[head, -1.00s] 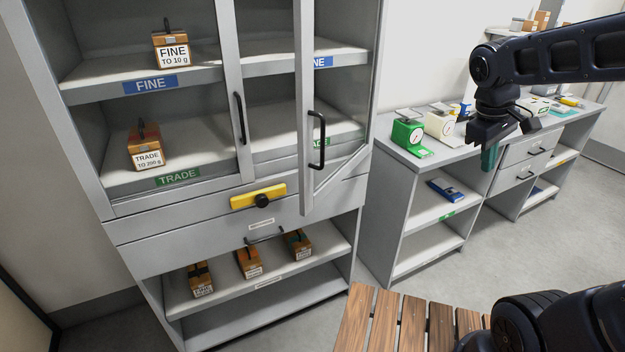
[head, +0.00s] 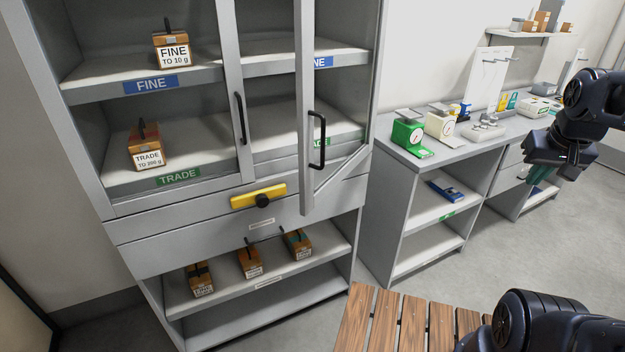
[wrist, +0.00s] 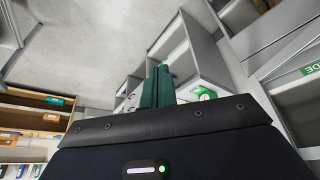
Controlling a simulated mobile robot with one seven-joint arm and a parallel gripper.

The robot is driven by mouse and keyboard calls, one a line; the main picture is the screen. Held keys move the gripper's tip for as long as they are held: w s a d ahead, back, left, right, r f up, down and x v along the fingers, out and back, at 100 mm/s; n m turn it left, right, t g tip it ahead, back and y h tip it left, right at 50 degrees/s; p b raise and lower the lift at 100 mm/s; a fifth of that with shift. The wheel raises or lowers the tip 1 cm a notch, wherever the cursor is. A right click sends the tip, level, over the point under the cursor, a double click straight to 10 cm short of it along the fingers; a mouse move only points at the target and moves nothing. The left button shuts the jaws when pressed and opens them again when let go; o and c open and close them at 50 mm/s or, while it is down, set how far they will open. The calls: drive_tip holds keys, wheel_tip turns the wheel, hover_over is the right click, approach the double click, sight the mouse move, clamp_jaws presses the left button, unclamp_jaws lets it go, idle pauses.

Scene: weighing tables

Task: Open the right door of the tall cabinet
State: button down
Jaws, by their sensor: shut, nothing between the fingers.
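The tall grey cabinet (head: 172,232) stands at the left in the head view. Its right door (head: 307,100) is ajar, swung outward from the front, with a dark bar handle (head: 317,140) on its free edge. The left door (head: 232,90) looks closed and has its own dark handle (head: 240,118). My gripper (head: 568,165) is far to the right of the cabinet, apart from the door and its handle. In the wrist view its teal fingers (wrist: 158,88) are together and empty.
A grey side bench (head: 400,150) right of the cabinet carries a green scale (head: 408,137) and a cream scale (head: 439,124). A wooden slatted surface (head: 385,325) is in front. A yellow bar with a black knob (head: 258,197) is below the doors. Floor lies open at the right.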

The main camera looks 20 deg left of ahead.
drive_tip(key=w+a+f+n+g, duration=0.1)
drive_tip(key=w+a+f+n, duration=0.15)
drive_tip(key=a, duration=0.85)
drive_tip(key=w+a+f+n+g, duration=0.1)
drive_tip(key=a+n, duration=0.3)
drive_tip(key=a, duration=0.7)
drive_tip(key=s+a+f+n+g, duration=0.1)
drive_tip(key=s+a+f+n, duration=0.3)
drive_tip(key=a, duration=0.5)
drive_tip(key=s+a+f+n+h, duration=0.1)
drive_tip(key=s+a+f, duration=0.1)
drive_tip(key=s+a, duration=0.55)
drive_tip(key=s+a+f+n+g, duration=0.1)
drive_tip(key=s+a+f+n, duration=0.25)
drive_tip(key=a, duration=0.75)
drive_tip(key=w+a+f+m+t+h, duration=0.1)
drive_tip(key=w+a+f+t+h, duration=0.2)
drive_tip(key=w+a+f+t, duration=0.45)
drive_tip(key=w+a+r+m+t+h, duration=0.25)
drive_tip(key=w+a+t+h, duration=0.2)
drive_tip(key=t, duration=0.35)
drive_tip(key=w+d, duration=0.7)
drive_tip(key=d, duration=0.2)
drive_tip(key=shift+w+d+r, duration=0.25)
drive_tip(key=shift+w+d, duration=0.05)
